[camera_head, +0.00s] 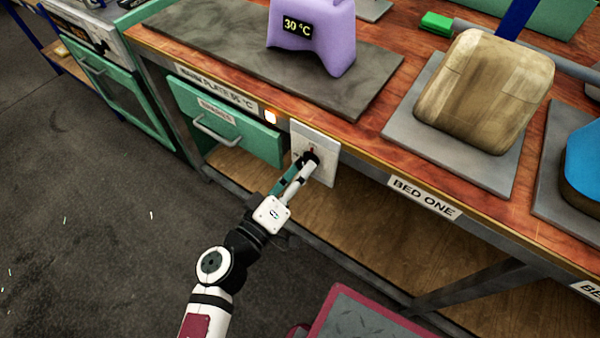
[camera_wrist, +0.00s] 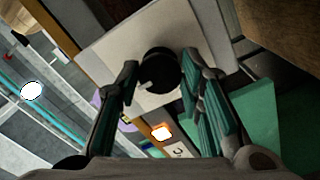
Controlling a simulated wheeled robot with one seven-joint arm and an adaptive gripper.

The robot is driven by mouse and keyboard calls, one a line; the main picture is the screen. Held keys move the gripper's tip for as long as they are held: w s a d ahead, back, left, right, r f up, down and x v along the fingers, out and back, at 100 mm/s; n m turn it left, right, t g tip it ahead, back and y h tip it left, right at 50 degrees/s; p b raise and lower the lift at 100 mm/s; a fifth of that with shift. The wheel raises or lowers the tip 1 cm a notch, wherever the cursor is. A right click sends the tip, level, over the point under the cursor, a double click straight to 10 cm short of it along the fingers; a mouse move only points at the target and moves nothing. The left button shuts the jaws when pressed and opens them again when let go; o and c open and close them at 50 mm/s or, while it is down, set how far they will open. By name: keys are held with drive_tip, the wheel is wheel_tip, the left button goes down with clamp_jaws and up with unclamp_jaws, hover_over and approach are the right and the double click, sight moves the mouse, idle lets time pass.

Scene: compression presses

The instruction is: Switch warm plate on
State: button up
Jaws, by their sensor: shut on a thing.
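The warm plate (camera_head: 205,45) is a flat grey slab on the bench, at the upper left of the head view. A label (camera_head: 216,87) naming the warm plate is on the bench edge below it. A white switch panel (camera_head: 325,172) is on the bench front; it fills the top of the wrist view (camera_wrist: 105,55). A round black knob (camera_wrist: 159,68) with a pale pointer mark sits on the panel. My gripper (camera_head: 309,160) is at the panel with its fingers on either side of the knob, shut on it. The fingers partly hide the knob in the head view.
A small lamp (camera_head: 270,117) left of the panel glows orange-white. A purple block (camera_head: 325,35) on the warm plate has a display reading 30 °C. A green drawer (camera_head: 225,125) is left of the panel. A tan block (camera_head: 485,90) sits on a grey slab behind the BED ONE label (camera_head: 424,197).

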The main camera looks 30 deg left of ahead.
drive_tip(key=shift+f, duration=0.1)
drive_tip(key=o, duration=1.1)
drive_tip(key=shift+o, duration=0.2)
drive_tip(key=s, duration=1.2)
drive_tip(key=shift+a, duration=0.45)
